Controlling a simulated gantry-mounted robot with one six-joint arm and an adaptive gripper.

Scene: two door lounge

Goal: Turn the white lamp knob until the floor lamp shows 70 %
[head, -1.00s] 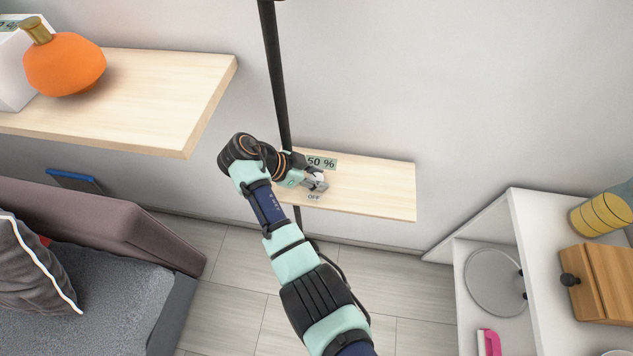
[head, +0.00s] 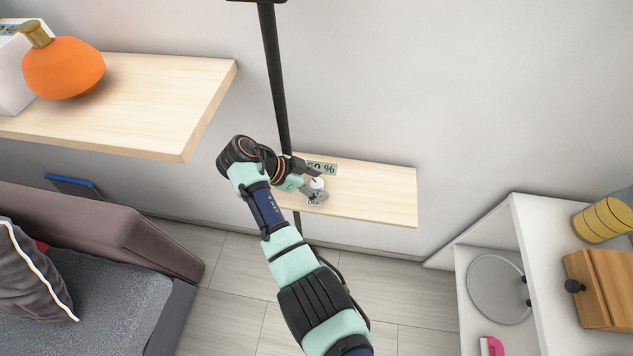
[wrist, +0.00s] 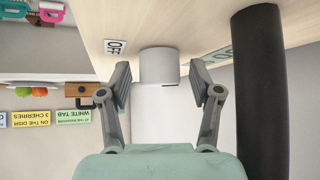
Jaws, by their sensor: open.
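The white lamp knob (head: 318,183) sits on the low wooden shelf (head: 380,193), beside the black pole of the floor lamp (head: 275,85). In the wrist view the knob (wrist: 158,68) stands between my fingers, with a gap visible on both sides. My gripper (head: 315,184) is open around it; it also shows in the wrist view (wrist: 164,88). The percent display (head: 322,168) behind the knob is partly covered by a finger; its first digit is unclear, followed by "0 %". The OFF label (wrist: 115,47) shows in the wrist view.
A higher wooden shelf (head: 150,120) at the left holds an orange vase (head: 63,66). The lamp pole (wrist: 260,90) rises close beside my gripper. A sofa (head: 100,230) stands at lower left, a white cabinet (head: 535,240) at right. The low shelf's right part is clear.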

